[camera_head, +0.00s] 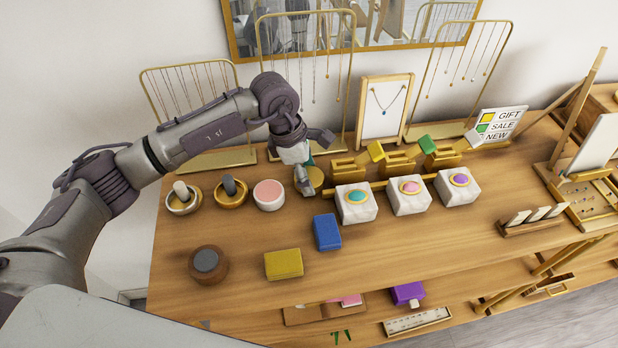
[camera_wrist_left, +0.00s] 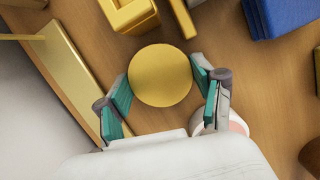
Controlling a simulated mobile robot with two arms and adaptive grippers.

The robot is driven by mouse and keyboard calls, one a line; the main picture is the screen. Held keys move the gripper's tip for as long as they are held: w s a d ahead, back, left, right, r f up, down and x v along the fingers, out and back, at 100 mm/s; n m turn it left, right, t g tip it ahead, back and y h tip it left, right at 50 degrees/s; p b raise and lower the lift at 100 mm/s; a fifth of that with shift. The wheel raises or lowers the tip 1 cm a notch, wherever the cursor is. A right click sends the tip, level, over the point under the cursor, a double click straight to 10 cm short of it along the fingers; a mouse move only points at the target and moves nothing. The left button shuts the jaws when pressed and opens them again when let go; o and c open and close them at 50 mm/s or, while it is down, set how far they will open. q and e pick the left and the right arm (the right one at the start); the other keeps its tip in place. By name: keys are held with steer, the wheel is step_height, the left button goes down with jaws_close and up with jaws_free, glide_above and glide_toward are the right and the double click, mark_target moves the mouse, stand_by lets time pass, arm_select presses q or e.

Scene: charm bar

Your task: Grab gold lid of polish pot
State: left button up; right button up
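The round gold lid (camera_head: 316,178) is at the back middle of the wooden table, right of a white pot with a pink top (camera_head: 268,195). In the left wrist view, the lid (camera_wrist_left: 160,75) is a flat gold disc, and the pink pot (camera_wrist_left: 238,125) is partly hidden by a finger. My left gripper (camera_head: 306,183) points down at the lid. Its teal-padded fingers (camera_wrist_left: 161,78) flank the disc on both sides, at or very near its rim. I cannot tell whether they press on it, or whether the lid rests on something. My right gripper is not in view.
White blocks with coloured stones (camera_head: 356,206) and gold stands (camera_head: 350,168) stand to the right. Bowls with pestle-like pieces (camera_head: 183,200) are on the left. A blue box (camera_head: 327,233) and a yellow box (camera_head: 284,264) lie in front. Necklace racks (camera_head: 190,90) stand behind.

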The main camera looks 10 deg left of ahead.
arm_select(q)
steer(key=shift+c, duration=0.6)
steer(key=shift+r, duration=0.15)
steer(key=shift+r, duration=0.35)
step_height(320, 180, up, 8)
steer(key=b, duration=0.2)
steer(key=shift+f+b, duration=0.15)
steer(key=shift+b, duration=0.25)
steer(key=shift+r, duration=0.7)
